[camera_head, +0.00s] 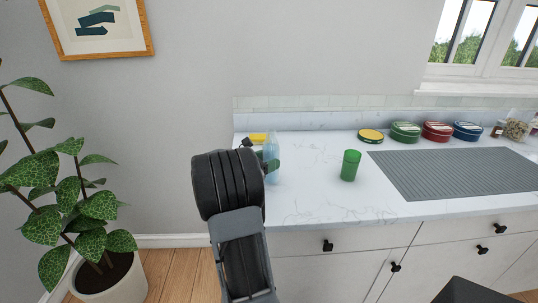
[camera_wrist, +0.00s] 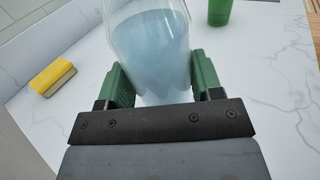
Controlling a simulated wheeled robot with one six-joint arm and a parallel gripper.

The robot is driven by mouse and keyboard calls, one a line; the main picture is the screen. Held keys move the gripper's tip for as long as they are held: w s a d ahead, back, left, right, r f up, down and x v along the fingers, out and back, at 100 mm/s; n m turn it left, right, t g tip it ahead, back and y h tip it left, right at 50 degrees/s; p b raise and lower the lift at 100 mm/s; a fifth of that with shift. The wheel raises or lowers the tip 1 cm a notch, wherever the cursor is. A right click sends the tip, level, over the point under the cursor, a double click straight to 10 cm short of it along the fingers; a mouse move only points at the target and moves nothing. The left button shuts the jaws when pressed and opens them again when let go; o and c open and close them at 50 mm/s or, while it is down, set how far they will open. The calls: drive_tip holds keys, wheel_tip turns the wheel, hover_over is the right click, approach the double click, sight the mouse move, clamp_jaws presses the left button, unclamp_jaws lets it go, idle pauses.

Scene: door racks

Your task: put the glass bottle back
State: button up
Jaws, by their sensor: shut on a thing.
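The glass bottle (camera_wrist: 150,45) is a clear, pale blue thing in the wrist view, between the two green fingers of my gripper (camera_wrist: 158,85). My gripper is shut on it. The bottle's upper part is cut off by the top of the wrist view. In the head view the bottle (camera_head: 271,146) shows as a pale blue strip at the left end of the counter, mostly hidden behind my arm. One green fingertip of my gripper (camera_head: 272,166) shows beside it. I cannot tell whether the bottle touches the counter.
A green cup (camera_head: 350,165) stands right of the bottle on the white counter (camera_head: 310,190). A yellow sponge (camera_head: 258,138) lies behind my arm. A grey ribbed mat (camera_head: 455,172) and several round tins (camera_head: 437,131) are farther right. A potted plant (camera_head: 75,200) stands at the left.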

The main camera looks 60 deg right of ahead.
drive_tip(key=shift+f, duration=0.15)
drive_tip(key=shift+f, duration=0.1)
drive_tip(key=o, duration=1.2)
drive_tip(key=shift+f, duration=0.1)
